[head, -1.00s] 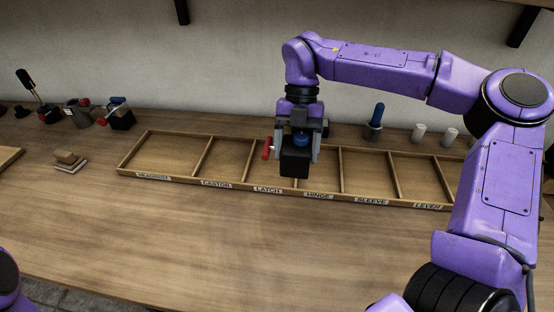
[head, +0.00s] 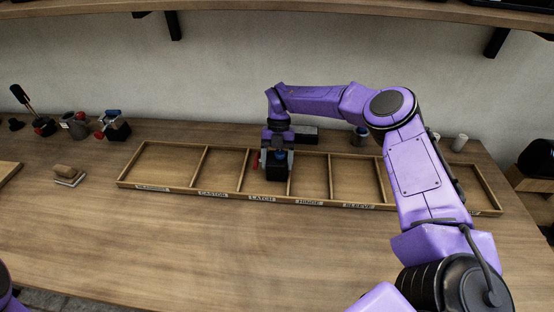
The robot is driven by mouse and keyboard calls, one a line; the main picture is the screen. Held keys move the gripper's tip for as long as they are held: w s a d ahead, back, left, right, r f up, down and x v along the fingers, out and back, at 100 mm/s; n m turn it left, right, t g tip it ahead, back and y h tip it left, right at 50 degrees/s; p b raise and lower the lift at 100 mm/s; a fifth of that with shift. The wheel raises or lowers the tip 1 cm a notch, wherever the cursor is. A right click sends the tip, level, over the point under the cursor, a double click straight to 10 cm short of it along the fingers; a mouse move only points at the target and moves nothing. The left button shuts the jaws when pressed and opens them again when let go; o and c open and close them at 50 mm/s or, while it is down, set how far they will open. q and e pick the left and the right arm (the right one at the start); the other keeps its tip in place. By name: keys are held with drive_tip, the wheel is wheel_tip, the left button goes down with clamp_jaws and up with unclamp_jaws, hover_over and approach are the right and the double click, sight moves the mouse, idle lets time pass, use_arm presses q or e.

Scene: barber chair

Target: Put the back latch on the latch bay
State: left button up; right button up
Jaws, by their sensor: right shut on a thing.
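The back latch (head: 277,173) is a black block with a blue top part and a red lever on its left side. My right gripper (head: 278,158) is shut on it from above, and the latch looks upright. It shows against the right part of the latch bay (head: 256,184), close to the divider beside the hinge bay. I cannot tell whether its underside touches the bay floor. My left gripper is out of view.
The wooden tray (head: 150,186) has a row of labelled bays, with bare floors where visible. A similar black block with red and blue parts (head: 116,131) stands back left, beside other fittings. Small stacked blocks (head: 68,174) lie left. The front table is clear.

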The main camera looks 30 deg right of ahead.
drive_tip(key=shift+f, duration=0.1)
drive_tip(key=o, duration=1.6)
drive_tip(key=shift+c, duration=0.2)
drive_tip(key=shift+r, duration=0.25)
drive_tip(key=b+v, duration=0.2)
drive_tip(key=v, duration=0.9)
drive_tip(key=shift+r, duration=0.4)
drive_tip(key=shift+w, duration=0.1)
